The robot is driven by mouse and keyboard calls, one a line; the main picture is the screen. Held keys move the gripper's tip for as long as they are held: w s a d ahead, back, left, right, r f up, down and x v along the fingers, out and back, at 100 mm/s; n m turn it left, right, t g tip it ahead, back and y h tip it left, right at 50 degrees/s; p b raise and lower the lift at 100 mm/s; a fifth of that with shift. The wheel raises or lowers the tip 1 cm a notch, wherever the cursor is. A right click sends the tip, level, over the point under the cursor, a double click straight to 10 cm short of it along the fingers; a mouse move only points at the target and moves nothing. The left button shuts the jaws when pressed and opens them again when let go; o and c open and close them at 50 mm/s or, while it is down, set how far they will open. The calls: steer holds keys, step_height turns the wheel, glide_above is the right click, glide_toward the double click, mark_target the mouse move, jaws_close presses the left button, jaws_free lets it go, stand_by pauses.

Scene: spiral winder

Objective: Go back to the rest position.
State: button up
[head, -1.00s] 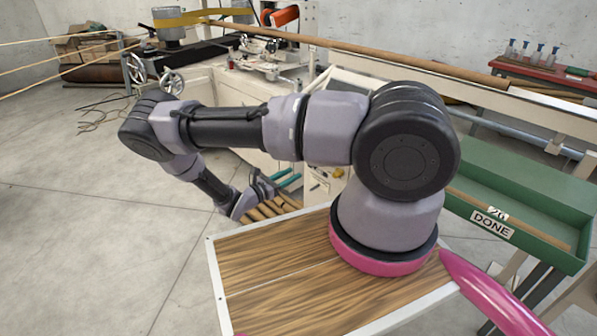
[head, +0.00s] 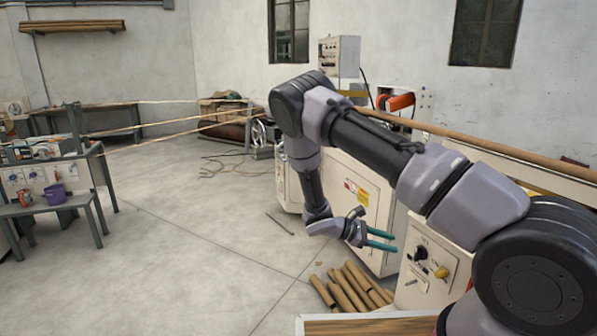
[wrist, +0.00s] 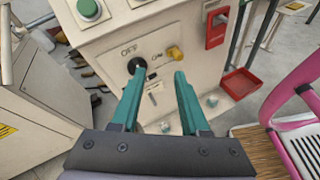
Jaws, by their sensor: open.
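My gripper (head: 383,240) is at the end of my bent arm, left of the white control box in the head view. Its two teal fingers are apart with nothing between them. In the wrist view my gripper (wrist: 155,92) points at the control box (wrist: 110,45), which has a black OFF/ON knob (wrist: 136,66) and a yellow knob (wrist: 175,53). A gap shows between the fingers and the panel in the head view. The black knob (head: 421,253) and yellow knob (head: 441,271) also show there.
Cardboard tubes (head: 350,287) lie on the floor below my gripper. A long brown tube (head: 480,146) runs along the machine. A grey bench (head: 50,207) stands at the left. The floor between (head: 190,250) is open. A small red tray (wrist: 240,83) is right of the box.

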steer(key=s+a+r+m+t+y, duration=0.1)
steer(key=s+r+m+y, duration=0.35)
steer(key=r, duration=0.75)
steer(key=s+r+m+t+y, duration=0.1)
steer(key=s+r+m+y, duration=0.4)
steer(key=r, duration=0.7)
steer(key=s+a+r+m+y, duration=0.1)
steer(key=s+r+m+y, duration=0.35)
steer(key=r, duration=0.75)
steer(key=s+a+r+m+t+y, duration=0.1)
steer(key=s+r+m+t+y, duration=0.1)
steer(key=s+r+m+t, duration=0.2)
steer(key=s+r+t, duration=0.1)
steer(key=s+r, duration=0.2)
steer(key=r, duration=0.1)
steer(key=shift+s+a+m, duration=0.25)
steer(key=shift+s+m, duration=0.05)
